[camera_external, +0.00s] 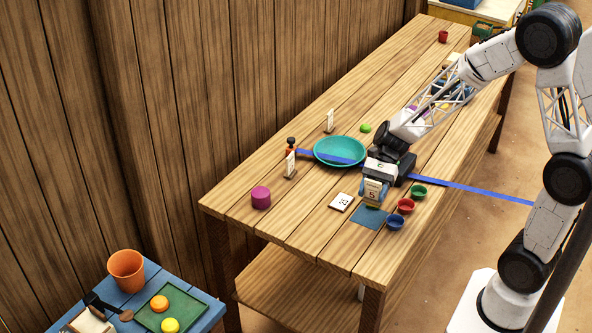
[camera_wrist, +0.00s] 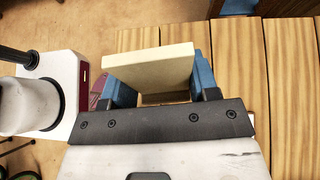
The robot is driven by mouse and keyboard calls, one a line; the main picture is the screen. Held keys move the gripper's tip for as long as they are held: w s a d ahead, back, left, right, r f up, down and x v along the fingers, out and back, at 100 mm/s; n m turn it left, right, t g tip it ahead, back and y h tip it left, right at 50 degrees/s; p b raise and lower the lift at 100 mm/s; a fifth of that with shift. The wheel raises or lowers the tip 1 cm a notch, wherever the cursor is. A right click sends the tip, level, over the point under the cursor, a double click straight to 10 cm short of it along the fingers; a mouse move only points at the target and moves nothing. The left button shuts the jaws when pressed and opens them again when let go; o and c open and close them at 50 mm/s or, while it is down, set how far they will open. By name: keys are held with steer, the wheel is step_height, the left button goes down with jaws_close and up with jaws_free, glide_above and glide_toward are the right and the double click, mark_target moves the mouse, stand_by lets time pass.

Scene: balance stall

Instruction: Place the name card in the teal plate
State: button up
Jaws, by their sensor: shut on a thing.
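My gripper (camera_external: 374,192) is shut on a cream card (camera_external: 373,187) with a printed 5, held upright above the near end of the table. In the wrist view the cream card (camera_wrist: 150,68) is a thick slab between my blue fingers (camera_wrist: 162,92); its print is hidden there. The teal plate (camera_external: 335,146) is a round, shallow dish on the table, left of and beyond my gripper, and looks empty. It is not in the wrist view. Two other pale cards stand upright near the plate, one in front (camera_external: 290,164) and one behind (camera_external: 330,121); their print is too small to read.
A flat numbered tile (camera_external: 341,202) and a blue mat (camera_external: 367,219) lie below my gripper. Red (camera_external: 406,206), green (camera_external: 418,192) and blue (camera_external: 396,223) bowls stand to the right. A magenta cylinder (camera_external: 261,197) and dark-topped figure (camera_external: 291,146) stand left. Blue tape (camera_external: 465,187) crosses the table.

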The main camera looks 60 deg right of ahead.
steer(key=w+d+f+n+h, duration=0.2)
steer(key=w+d+f+h, duration=0.1)
steer(key=w+d+h, duration=0.4)
step_height(320, 180, up, 4)
steer(key=n+t+h, duration=0.4)
steer(key=n+h, duration=0.2)
steer(key=h, duration=0.1)
glide_above(338, 154)
steer(key=a, duration=0.1)
steer(key=shift+h, duration=0.4)
steer(key=shift+s+a+f, duration=0.1)
steer(key=shift+s+f, duration=0.1)
steer(key=shift+f, duration=0.6)
steer(key=shift+s+d+f, duration=0.1)
steer(key=shift+s+f, duration=0.05)
steer(key=shift+f, duration=0.6)
steer(key=shift+s+a+f, duration=0.1)
steer(key=shift+s+f, duration=0.1)
steer(key=shift+f, duration=0.6)
steer(key=shift+f, duration=0.2)
steer(key=shift+f, duration=4.65)
steer(key=o, duration=1)
